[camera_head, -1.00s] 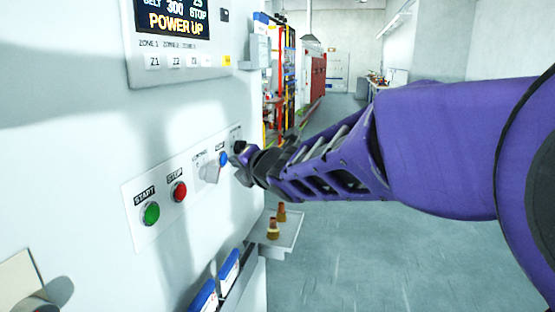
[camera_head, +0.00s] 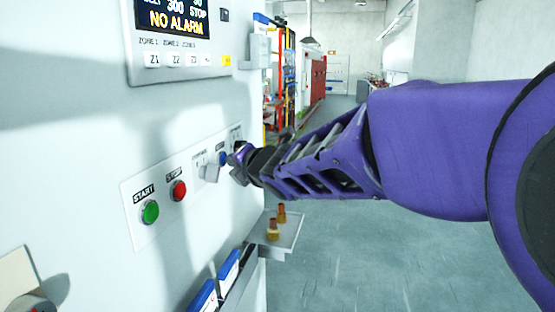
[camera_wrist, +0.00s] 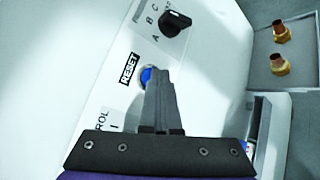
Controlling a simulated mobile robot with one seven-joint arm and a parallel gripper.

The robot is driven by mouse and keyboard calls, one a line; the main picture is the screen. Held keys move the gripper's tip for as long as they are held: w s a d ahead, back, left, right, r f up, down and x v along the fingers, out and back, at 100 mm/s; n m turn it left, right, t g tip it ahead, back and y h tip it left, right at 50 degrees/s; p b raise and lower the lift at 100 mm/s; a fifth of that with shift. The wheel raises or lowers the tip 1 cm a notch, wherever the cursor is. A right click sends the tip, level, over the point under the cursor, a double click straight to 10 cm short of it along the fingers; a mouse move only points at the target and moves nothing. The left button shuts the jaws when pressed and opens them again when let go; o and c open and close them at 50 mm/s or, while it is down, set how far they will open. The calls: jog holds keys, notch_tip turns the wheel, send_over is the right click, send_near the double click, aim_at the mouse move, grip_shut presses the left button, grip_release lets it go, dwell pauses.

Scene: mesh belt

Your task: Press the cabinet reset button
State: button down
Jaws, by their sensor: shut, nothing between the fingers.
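The blue reset button (camera_wrist: 147,74) sits under the RESET label (camera_wrist: 130,68) in the wrist view, partly hidden by my fingers. It also shows in the head view (camera_head: 223,158) as a small blue spot beside the gripper. My gripper (camera_wrist: 159,72) is shut and empty, its fingertips at the button; contact looks likely but I cannot tell how far the button is pushed in. In the head view my gripper (camera_head: 234,158) reaches the cabinet panel from the right. The cabinet display (camera_head: 174,18) reads "NO ALARM".
A green START button (camera_head: 150,212), a red STOP button (camera_head: 179,191) and a grey control switch (camera_head: 211,171) share the panel. A black selector knob (camera_wrist: 176,22) is near the reset button. A small shelf (camera_head: 290,232) with two brass fittings (camera_head: 273,229) juts out below.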

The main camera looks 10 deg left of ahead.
jog(key=shift+d, duration=0.1)
jog(key=shift+s+d, duration=0.2)
jog(key=shift+d, duration=0.5)
jog(key=shift+s+d+p, duration=0.2)
jog(key=shift+d+p, duration=0.3)
jog(key=shift+d, duration=0.75)
jog(key=shift+s+d+p, duration=0.2)
jog(key=shift+d+p, duration=0.25)
jog(key=shift+d, duration=0.8)
